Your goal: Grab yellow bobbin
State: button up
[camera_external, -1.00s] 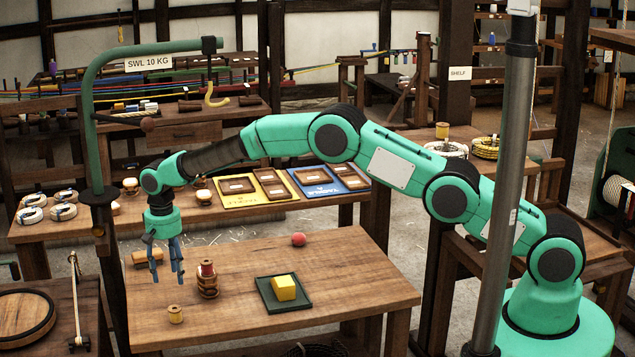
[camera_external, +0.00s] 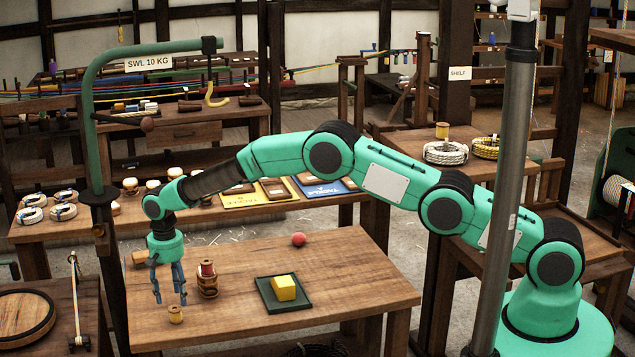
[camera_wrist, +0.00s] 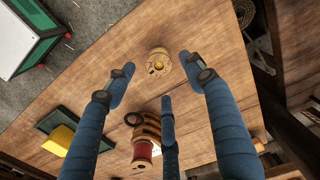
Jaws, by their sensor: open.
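The yellow bobbin (camera_external: 176,314) is a small spool standing upright near the front left of the wooden table. In the wrist view the yellow bobbin (camera_wrist: 158,62) shows from above, just beyond the fingertips and between them. My gripper (camera_external: 170,298) points down with its blue fingers spread, just above and around the bobbin in the picture. In the wrist view my gripper (camera_wrist: 155,85) is open and empty. I cannot tell whether any finger touches the bobbin.
A wooden holder with a red spool (camera_external: 207,279) stands close right of my gripper. A yellow block (camera_external: 284,288) sits on a dark green tray (camera_external: 267,297). A red ball (camera_external: 298,239) lies farther back. The table's front right is clear.

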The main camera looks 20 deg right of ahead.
aim_at(175, 312)
jog(key=shift+f, duration=0.7)
jog(key=shift+f, duration=0.1)
jog(key=shift+s+f+b, duration=0.15)
jog(key=shift+f+b, duration=0.4)
jog(key=shift+f, duration=2)
jog(key=shift+c, duration=0.2)
jog(key=c, duration=1)
